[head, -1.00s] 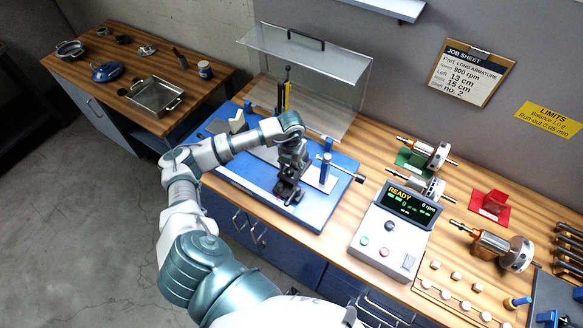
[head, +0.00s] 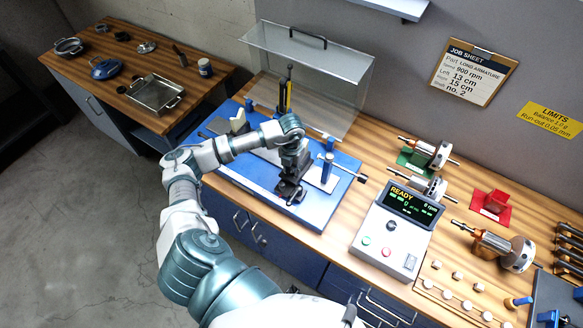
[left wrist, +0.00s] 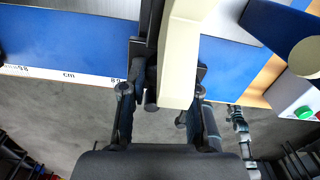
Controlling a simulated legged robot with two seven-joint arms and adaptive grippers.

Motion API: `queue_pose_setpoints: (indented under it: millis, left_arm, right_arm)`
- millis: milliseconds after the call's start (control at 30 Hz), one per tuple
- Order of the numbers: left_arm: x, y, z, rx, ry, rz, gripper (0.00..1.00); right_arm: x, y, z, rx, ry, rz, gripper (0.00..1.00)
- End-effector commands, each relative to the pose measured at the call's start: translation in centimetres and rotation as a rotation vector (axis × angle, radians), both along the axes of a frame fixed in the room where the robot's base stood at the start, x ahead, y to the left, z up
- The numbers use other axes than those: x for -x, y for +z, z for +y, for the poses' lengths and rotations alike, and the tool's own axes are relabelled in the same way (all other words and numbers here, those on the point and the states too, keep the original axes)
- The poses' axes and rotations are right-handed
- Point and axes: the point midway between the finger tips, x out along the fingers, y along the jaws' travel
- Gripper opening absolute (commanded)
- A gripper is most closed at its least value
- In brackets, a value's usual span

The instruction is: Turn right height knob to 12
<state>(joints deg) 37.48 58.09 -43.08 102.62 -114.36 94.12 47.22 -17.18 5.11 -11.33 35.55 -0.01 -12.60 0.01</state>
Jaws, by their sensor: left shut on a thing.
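The balancing machine has a blue base (head: 322,217) on the wooden bench. My left gripper (head: 289,190) points down at the base's front edge, left of a blue post (head: 327,169). In the left wrist view, its two dark fingers (left wrist: 160,100) straddle a cream upright (left wrist: 181,60) and a small dark knob (left wrist: 151,99), which looks like the right height knob. The gripper is shut on the knob, though the contact is partly hidden. The printed cm scale (left wrist: 70,76) runs along the base edge; the height reading cannot be read. My right gripper is out of view.
A raised clear cover (head: 310,65) stands behind the machine. The control box (head: 395,230) reads READY, 0 rpm. A job sheet (head: 472,72) hangs on the wall. A side table (head: 120,75) stands at left.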

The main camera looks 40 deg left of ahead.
Motion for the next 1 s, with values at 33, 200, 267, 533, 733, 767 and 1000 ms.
queue_pose_setpoints:
  millis: [33, 200, 267, 533, 733, 767, 1000]
  left_arm:
    - [0.0, -0.1, 0.1, -0.001, -0.014, 0.000, 0.00]
    - [-0.1, -0.2, 0.1, -0.005, -0.099, -0.001, 0.00]
    - [-0.1, -0.3, 0.2, -0.005, -0.139, -0.001, 0.00]
    - [-0.1, -0.3, 0.3, -0.006, -0.323, -0.002, 0.00]
    - [0.0, -0.2, 0.3, -0.006, -0.425, -0.001, 0.00]
    - [0.0, -0.2, 0.3, -0.006, -0.435, -0.001, 0.00]
    - [0.0, -0.1, 0.3, -0.007, -0.488, -0.001, 0.00]
  right_arm:
    - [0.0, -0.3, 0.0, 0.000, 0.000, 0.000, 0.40]
    - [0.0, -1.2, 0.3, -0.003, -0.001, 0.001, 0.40]
    - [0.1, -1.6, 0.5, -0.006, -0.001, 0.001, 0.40]
    - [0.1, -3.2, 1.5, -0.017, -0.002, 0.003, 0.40]
    - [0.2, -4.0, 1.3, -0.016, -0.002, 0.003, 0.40]
    - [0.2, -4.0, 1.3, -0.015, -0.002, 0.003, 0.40]
    - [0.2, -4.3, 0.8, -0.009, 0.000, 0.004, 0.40]
